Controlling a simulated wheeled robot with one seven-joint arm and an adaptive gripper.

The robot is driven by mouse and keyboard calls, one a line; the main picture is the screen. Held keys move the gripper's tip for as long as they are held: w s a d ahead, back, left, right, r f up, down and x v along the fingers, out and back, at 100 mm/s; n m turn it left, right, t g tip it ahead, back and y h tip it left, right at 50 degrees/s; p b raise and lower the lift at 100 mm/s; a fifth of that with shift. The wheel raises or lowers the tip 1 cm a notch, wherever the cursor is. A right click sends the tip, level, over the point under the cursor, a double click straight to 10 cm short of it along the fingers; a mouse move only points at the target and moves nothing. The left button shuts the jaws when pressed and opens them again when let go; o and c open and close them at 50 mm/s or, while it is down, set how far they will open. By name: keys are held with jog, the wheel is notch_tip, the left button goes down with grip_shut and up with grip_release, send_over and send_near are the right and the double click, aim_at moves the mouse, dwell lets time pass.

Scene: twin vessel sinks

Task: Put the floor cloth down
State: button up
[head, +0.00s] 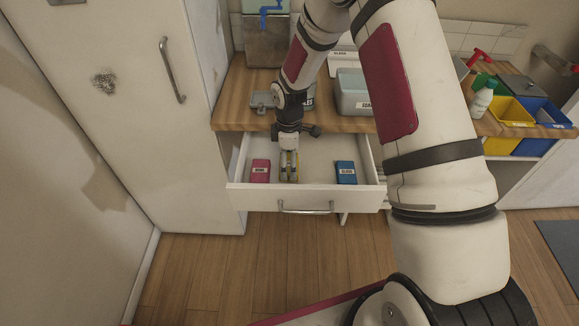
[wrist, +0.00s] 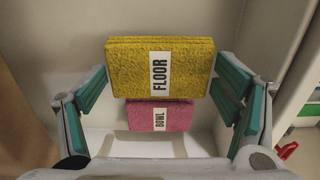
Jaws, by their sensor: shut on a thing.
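The yellow floor cloth (wrist: 195,68), labelled FLOOR, is a folded block held between the green-padded fingers of my gripper (wrist: 160,92). In the head view my gripper (head: 289,166) points down inside the open drawer (head: 320,150), shut on the cloth. Only a little of the yellow cloth (head: 284,174) shows there. I cannot tell whether it touches the drawer floor. A pink cloth (head: 260,171) lies just left of my gripper. In the wrist view this pink cloth (wrist: 178,117), labelled BOWL, is partly hidden behind the yellow one.
A blue labelled cloth (head: 346,172) lies at the drawer's right, with bare drawer floor between it and my gripper. The wooden counter (head: 345,124) overhangs the drawer's back and holds a grey bin (head: 352,94). A tall white cabinet (head: 125,90) stands at left.

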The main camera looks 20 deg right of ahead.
jog(key=shift+f, duration=1.55)
jog(key=shift+f, duration=0.15)
jog(key=o, duration=1)
